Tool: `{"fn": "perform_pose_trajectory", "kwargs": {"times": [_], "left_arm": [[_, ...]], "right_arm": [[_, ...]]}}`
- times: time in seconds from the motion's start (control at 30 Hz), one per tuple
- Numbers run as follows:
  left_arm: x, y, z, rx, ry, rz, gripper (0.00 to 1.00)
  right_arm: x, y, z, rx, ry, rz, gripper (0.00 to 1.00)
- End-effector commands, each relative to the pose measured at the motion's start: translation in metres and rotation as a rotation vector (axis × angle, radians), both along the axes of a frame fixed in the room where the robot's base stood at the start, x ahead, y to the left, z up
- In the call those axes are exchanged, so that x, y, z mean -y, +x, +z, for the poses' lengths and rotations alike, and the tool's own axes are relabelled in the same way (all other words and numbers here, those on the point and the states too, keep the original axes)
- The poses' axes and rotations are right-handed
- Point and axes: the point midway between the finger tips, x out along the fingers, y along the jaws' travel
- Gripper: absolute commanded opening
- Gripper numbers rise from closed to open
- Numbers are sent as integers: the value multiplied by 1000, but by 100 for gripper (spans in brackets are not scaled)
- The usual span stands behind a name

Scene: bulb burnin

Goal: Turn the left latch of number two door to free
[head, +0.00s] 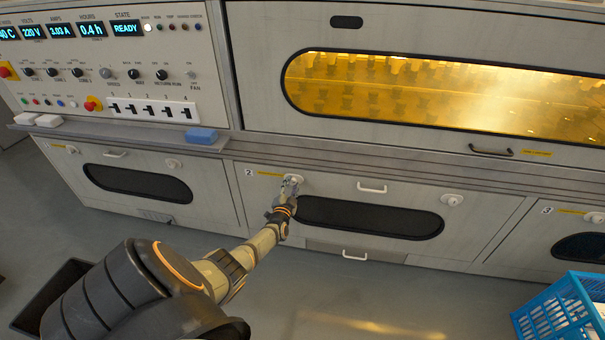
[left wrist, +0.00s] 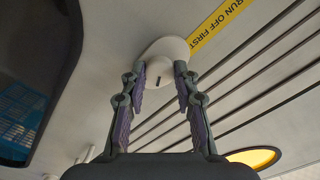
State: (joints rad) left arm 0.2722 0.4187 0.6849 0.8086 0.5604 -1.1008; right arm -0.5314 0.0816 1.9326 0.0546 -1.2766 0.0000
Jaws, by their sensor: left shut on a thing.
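The number two door (head: 325,188) is a pale grey panel with a dark oblong window (head: 370,217) and a white bar handle. Its left latch (head: 294,178) is a round white knob near the door's upper left corner, partly covered by my left gripper (head: 291,184). In the left wrist view, the left latch (left wrist: 163,62) sits between the fingertips of my left gripper (left wrist: 160,72), which is shut on it. A short dark mark shows on the knob's face. The right latch (head: 452,200) of the door is a similar white knob. My right gripper is in neither view.
A yellow label (left wrist: 216,24) lies beside the latch. Above is a ledge with a blue block (head: 201,135) and a control panel (head: 115,60). A blue crate (head: 565,308) stands on the floor at lower right. The floor before the door is mostly clear.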

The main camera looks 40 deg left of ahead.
Motion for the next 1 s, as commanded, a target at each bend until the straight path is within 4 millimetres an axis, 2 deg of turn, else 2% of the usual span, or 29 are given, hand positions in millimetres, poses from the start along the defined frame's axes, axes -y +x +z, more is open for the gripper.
{"fn": "perform_pose_trajectory", "kwargs": {"times": [0.13,0.5,1.0], "left_arm": [[-7,1,3,-67,115,0,0],[-8,2,3,-211,350,-1,0],[-8,2,2,-282,468,-2,0]], "right_arm": [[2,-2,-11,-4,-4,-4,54],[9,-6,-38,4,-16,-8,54],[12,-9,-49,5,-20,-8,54]]}}
